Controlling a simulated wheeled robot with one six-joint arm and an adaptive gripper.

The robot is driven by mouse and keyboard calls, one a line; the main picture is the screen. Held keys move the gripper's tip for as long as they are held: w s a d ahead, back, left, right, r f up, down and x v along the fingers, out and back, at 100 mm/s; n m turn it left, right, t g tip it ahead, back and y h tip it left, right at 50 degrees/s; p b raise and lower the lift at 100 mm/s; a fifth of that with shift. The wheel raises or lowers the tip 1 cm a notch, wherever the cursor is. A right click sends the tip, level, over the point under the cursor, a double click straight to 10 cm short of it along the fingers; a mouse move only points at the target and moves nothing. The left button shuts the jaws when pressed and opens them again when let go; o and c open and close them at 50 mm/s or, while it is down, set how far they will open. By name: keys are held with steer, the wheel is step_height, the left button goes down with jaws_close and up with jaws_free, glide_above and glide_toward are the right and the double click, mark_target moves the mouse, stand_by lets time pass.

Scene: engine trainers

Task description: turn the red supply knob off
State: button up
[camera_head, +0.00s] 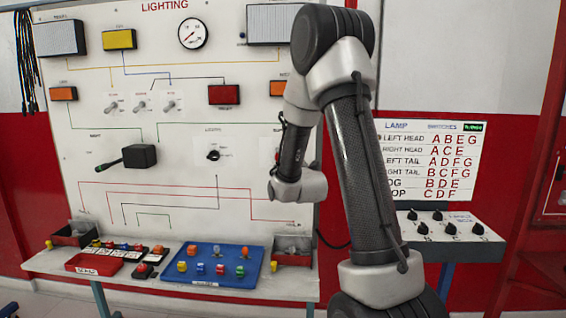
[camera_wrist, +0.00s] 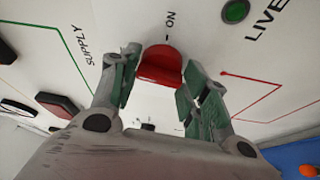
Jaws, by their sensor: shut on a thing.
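The red supply knob (camera_wrist: 160,66) is on the white panel in the wrist view. The word ON and a short tick mark stand just beyond its far end. My gripper (camera_wrist: 162,72) has a green-padded finger on each side of the knob and is shut on it. I cannot tell exactly which way the knob points, and its lower side is partly hidden. In the head view my arm covers the knob and the gripper.
A green button (camera_wrist: 235,11) marked LIVE is near the knob, and a dark-edged red block (camera_wrist: 56,104) lies to the left. In the head view a table (camera_head: 75,268) holds a blue tray (camera_head: 180,275) and a red tray (camera_head: 95,264) below the panel (camera_head: 240,225).

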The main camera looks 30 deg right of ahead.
steer(key=shift+n+g, duration=0.3)
steer(key=shift+n, duration=0.3)
steer(key=o, duration=1)
steer(key=shift+s, duration=0.1)
steer(key=v, duration=0.7)
steer(key=shift+s, duration=0.2)
